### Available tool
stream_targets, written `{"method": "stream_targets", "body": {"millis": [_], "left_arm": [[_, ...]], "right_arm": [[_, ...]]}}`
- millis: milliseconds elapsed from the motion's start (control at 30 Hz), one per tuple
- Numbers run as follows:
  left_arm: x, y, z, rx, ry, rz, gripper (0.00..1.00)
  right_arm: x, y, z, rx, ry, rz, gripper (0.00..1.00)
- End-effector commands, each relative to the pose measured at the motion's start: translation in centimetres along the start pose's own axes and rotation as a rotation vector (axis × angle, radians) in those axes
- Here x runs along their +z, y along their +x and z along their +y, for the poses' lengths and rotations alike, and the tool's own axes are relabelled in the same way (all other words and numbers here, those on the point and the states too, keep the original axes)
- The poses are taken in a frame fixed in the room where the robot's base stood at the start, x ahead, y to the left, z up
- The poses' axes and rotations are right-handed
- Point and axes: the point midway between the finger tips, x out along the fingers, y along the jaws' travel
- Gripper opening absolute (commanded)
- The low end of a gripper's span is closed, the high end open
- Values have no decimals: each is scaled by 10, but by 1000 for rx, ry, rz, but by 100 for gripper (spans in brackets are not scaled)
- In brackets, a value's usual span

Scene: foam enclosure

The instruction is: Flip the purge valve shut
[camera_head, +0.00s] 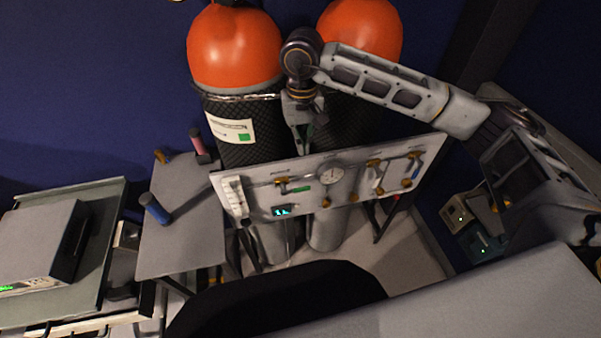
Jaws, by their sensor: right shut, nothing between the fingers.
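The white valve panel (262,204) stands tilted in the middle. It carries brass valves: one with a green handle (302,189) lying roughly sideways, one with a white handle (377,178), and one with a blue handle (415,165) at the right end. The labels are too small to read, so I cannot tell which is the purge valve. My right gripper (303,146) is shut and empty, pointing down at the panel's top edge, above the green handle. I cannot tell whether it touches the panel. My left gripper is out of view.
A round gauge (331,175) and small lit display (282,211) sit on the panel. Orange-topped cylinders (234,47) stand close behind. A grey side table (181,240) at left holds a blue-handled tool (155,209) and a pink-handled one (198,145).

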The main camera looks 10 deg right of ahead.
Motion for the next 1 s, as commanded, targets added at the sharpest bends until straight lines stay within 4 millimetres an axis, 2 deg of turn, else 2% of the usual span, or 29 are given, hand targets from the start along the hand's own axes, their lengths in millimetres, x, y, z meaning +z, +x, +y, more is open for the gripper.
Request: {"method": "stream_targets", "body": {"millis": [467,767,1000], "left_arm": [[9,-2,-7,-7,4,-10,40],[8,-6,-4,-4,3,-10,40],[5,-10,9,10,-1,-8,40]], "right_arm": [[0,7,0,-1,1,-2,0],[1,36,0,-1,2,-3,0],[1,68,0,-1,1,-3,0]]}}
